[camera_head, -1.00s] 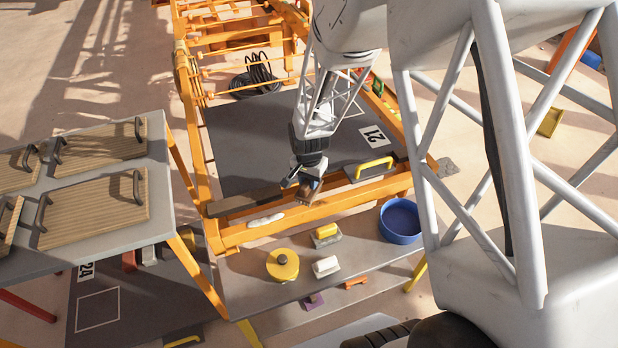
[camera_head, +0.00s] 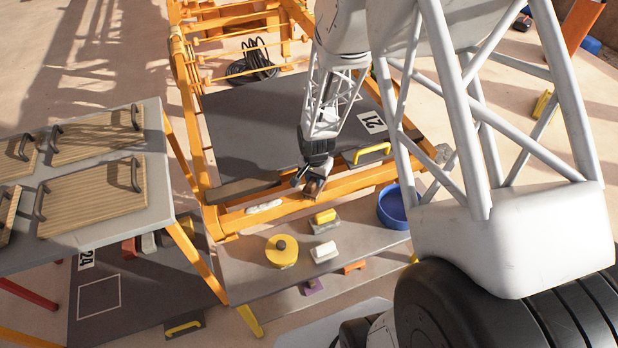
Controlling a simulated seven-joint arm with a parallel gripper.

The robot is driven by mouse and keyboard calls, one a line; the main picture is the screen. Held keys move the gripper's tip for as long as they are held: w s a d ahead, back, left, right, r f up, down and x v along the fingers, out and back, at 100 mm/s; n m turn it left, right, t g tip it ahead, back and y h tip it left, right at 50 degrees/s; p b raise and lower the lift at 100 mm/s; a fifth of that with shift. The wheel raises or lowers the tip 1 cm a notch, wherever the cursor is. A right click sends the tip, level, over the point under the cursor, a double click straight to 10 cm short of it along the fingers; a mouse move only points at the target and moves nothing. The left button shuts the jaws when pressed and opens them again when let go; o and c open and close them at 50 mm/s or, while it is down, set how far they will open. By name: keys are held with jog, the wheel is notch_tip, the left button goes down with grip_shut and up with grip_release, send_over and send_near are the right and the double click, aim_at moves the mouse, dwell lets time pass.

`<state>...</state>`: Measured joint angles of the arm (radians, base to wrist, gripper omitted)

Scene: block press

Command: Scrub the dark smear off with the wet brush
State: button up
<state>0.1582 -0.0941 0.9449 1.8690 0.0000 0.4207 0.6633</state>
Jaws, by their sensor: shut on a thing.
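My gripper (camera_head: 311,183) is over the front orange beam (camera_head: 345,181) of the frame. It is shut on a small brownish block-like thing (camera_head: 314,187), mostly hidden by the fingers. I cannot tell for certain that this is the brush. It looks close to the beam, but whether it touches is unclear. A dark grey panel (camera_head: 250,130) lies inside the frame behind the gripper, with a white 21 label at its right. I cannot make out a distinct smear on the panel or beam.
A blue bowl (camera_head: 390,210), partly hidden by my arm, stands on the grey shelf (camera_head: 245,270) with a yellow round container (camera_head: 281,251), a yellow-topped block (camera_head: 325,219) and a white block (camera_head: 324,251). A white lumpy thing (camera_head: 264,206) lies on the beam. Wooden handled boards (camera_head: 95,195) lie left.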

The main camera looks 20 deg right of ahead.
jog(key=shift+d+f, duration=0.15)
jog(key=shift+d, duration=2.05)
grip_shut()
jog(key=shift+a, duration=1.5)
jog(key=shift+a+f, duration=0.15)
jog(key=shift+a, duration=1.75)
jog(key=shift+a+r, duration=0.2)
notch_tip(320, 180, up, 8)
jog(key=shift+r, duration=0.15)
jog(key=shift+d+f, duration=0.1)
jog(key=shift+f, duration=0.35)
